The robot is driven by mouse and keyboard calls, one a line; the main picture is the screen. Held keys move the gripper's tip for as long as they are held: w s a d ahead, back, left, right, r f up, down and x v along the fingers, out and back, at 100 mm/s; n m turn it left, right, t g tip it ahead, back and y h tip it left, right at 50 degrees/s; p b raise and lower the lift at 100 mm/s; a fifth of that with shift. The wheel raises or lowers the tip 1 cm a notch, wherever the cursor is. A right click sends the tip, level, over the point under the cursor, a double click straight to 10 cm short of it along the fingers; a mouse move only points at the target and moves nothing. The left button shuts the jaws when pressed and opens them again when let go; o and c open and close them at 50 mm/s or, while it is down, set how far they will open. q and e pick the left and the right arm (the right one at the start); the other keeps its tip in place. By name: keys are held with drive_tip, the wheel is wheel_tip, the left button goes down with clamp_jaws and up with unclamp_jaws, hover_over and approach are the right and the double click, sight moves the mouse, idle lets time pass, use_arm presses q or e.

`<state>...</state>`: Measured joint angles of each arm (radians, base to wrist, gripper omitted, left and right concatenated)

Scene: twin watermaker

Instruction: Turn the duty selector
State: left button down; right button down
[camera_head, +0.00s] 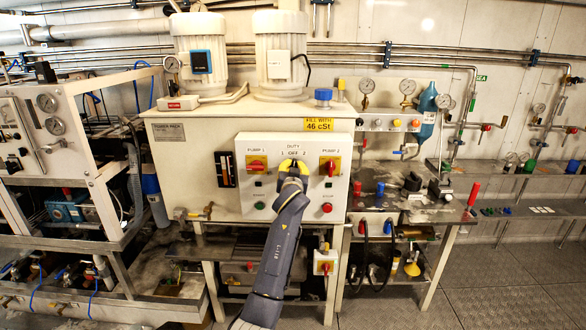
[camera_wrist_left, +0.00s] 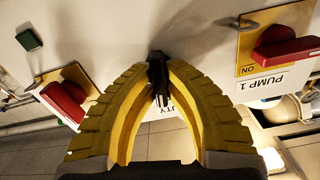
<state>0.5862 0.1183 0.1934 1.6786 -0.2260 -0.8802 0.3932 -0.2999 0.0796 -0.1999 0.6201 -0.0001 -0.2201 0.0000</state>
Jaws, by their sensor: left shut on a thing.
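The duty selector is a small black knob (camera_wrist_left: 157,72) on the white front panel (camera_head: 247,205), below the DUTY label with its OFF mark. My left gripper (camera_head: 291,164) has yellow fingers and reaches up to the panel between the PUMP 1 switch (camera_head: 257,166) and the PUMP 2 switch (camera_head: 330,166). In the left wrist view the fingertips (camera_wrist_left: 157,78) are shut on the black knob from both sides. In the head view my gripper hides the knob, so I cannot tell which mark it points at. My right gripper is not in view.
The red-handled pump switches sit close on either side of my gripper. Push buttons sit below, including a red one (camera_head: 327,208) and a green one (camera_head: 259,205). Two white motors (camera_head: 281,60) stand on the cabinet. A bench with fittings (camera_head: 410,208) is at right.

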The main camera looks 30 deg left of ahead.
use_arm(q)
drive_tip(key=m, duration=0.7)
drive_tip(key=shift+w+d, duration=0.1)
idle(0.5)
drive_tip(key=c, duration=1.5)
unclamp_jaws()
drive_tip(key=shift+o, duration=0.2)
drive_tip(key=shift+f, duration=0.1)
drive_tip(key=v, duration=1.2)
